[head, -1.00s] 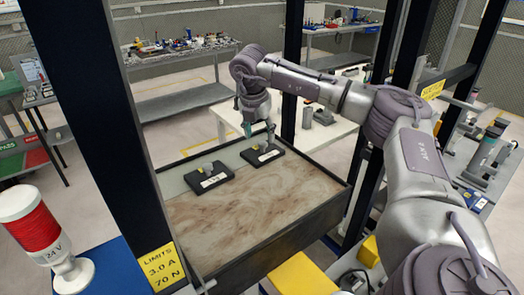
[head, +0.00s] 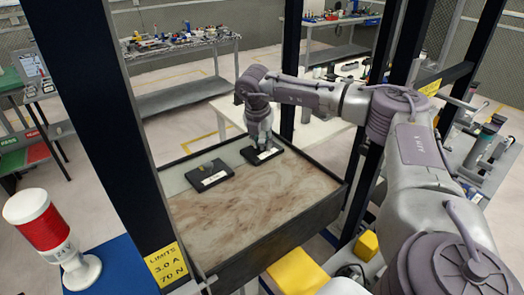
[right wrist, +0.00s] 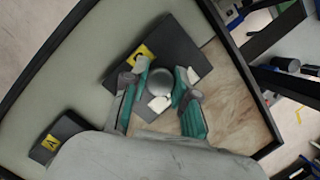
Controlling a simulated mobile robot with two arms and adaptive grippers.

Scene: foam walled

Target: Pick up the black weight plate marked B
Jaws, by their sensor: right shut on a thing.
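Two black weight plates, each with a grey knob, lie in a shallow dark-walled bin. The right-hand plate (head: 261,155) is under my right gripper (head: 264,140), which is shut on its grey knob. In the right wrist view this plate (right wrist: 188,48) carries a yellow label partly hidden by a finger; I cannot read its letter surely. The teal-padded fingers of the gripper (right wrist: 162,88) stand on both sides of the knob. The plate appears to rest on the bin floor. The other plate (head: 211,177), left of it, shows a yellow A label in the right wrist view (right wrist: 58,138). My left gripper is out of view.
The bin (head: 290,232) has a grey strip at the back and bare, sandy-patterned floor in front. Dark posts (head: 100,120) stand on both sides. A red-and-white beacon (head: 45,235) stands at left. A white table (head: 325,125) stands behind.

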